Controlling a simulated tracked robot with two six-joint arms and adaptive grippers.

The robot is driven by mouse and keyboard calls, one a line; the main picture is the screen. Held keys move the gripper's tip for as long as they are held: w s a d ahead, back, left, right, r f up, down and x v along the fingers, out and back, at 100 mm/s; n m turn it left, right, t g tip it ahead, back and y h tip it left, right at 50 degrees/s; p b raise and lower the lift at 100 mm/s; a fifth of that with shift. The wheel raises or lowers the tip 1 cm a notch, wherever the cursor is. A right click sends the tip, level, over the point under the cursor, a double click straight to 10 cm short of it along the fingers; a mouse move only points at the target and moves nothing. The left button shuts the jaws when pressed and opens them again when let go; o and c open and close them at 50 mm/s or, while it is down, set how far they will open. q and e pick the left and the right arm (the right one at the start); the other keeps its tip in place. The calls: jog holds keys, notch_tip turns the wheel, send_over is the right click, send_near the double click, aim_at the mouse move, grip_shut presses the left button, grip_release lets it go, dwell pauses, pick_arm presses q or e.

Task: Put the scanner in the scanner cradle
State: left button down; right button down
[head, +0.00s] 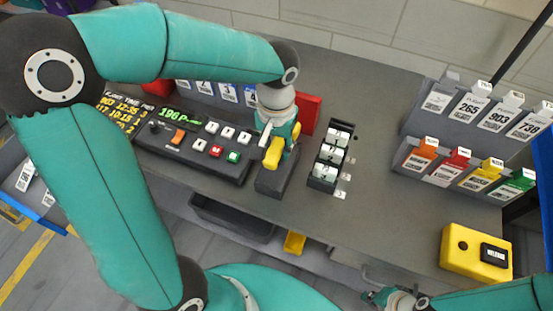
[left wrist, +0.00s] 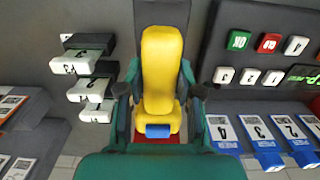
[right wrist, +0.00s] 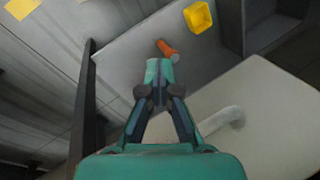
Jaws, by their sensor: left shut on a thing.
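The scanner (head: 272,156) is yellow, and my left gripper (head: 279,138) is shut on it. In the left wrist view the yellow scanner (left wrist: 162,70) lies lengthwise between the two fingers of my left gripper (left wrist: 160,95), with a blue part at its near end. The dark block that looks like the scanner cradle (head: 270,183) is directly beneath and in front of the scanner; it shows behind it in the left wrist view (left wrist: 162,12). I cannot tell whether the scanner touches or sits in it. My right gripper (head: 388,298) is low at the front; its fingertips (right wrist: 160,72) look closed together and empty.
A button console (head: 195,145) stands left of the cradle, a red panel (head: 309,114) behind it. A rack of white-topped blocks (head: 330,160) is to the right. Tag racks (head: 415,130) and a yellow box (head: 476,252) stand farther right. The counter (head: 400,215) between is clear.

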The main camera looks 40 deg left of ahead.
aim_at(276, 147)
pick_arm(q)
jog(key=shift+s+f, duration=0.1)
jog(key=shift+f, duration=2.7)
jog(key=c, duration=0.8)
grip_release()
jog(key=shift+o, duration=0.2)
jog(key=shift+r, duration=0.15)
jog(key=shift+r, duration=0.25)
notch_tip(276, 147, up, 11)
jog(key=shift+r, duration=0.15)
